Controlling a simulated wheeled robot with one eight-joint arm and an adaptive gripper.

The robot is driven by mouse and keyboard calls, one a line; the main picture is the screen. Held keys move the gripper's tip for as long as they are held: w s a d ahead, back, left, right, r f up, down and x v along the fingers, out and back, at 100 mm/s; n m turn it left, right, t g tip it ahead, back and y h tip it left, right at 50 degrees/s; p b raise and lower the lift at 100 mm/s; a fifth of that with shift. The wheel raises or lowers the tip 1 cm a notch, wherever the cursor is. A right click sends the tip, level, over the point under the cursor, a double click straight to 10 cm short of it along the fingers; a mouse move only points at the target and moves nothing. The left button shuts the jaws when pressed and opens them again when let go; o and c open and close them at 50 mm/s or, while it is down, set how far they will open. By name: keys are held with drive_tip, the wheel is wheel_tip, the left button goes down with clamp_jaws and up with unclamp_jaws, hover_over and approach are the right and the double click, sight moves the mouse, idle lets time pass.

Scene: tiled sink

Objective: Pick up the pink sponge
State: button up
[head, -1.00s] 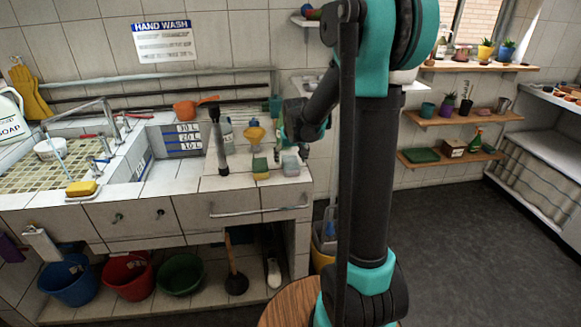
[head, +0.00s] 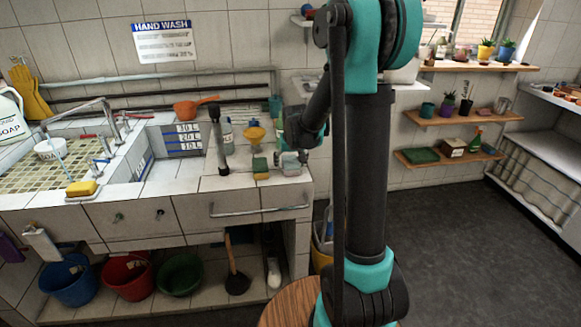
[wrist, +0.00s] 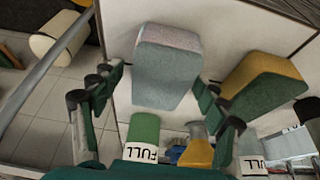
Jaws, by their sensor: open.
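The pink sponge (wrist: 168,52), a block with a pale pinkish-grey layer and a grey-green layer, stands on the white tiled counter in the wrist view. It also shows near the counter's right end in the head view (head: 290,170), partly hidden by my gripper. My gripper (wrist: 160,84) is open, with one finger to the left and one to the right of the sponge's lower part in the wrist view. Whether the fingers touch it I cannot tell. In the head view my gripper (head: 290,156) is low over the counter at the sponge.
A yellow-and-green sponge (wrist: 262,85) stands close to the right finger. A green bottle (wrist: 144,132) and a yellow-topped bottle (wrist: 197,148) stand nearby. The counter's metal rail (head: 258,211) runs along the front. A yellow sponge (head: 81,188) lies by the sink.

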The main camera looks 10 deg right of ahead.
sight(291, 161)
drive_tip(key=shift+c, duration=0.5)
drive_tip(key=c, duration=0.9)
wheel_tip(291, 161, up, 20)
drive_tip(key=shift+r, duration=0.2)
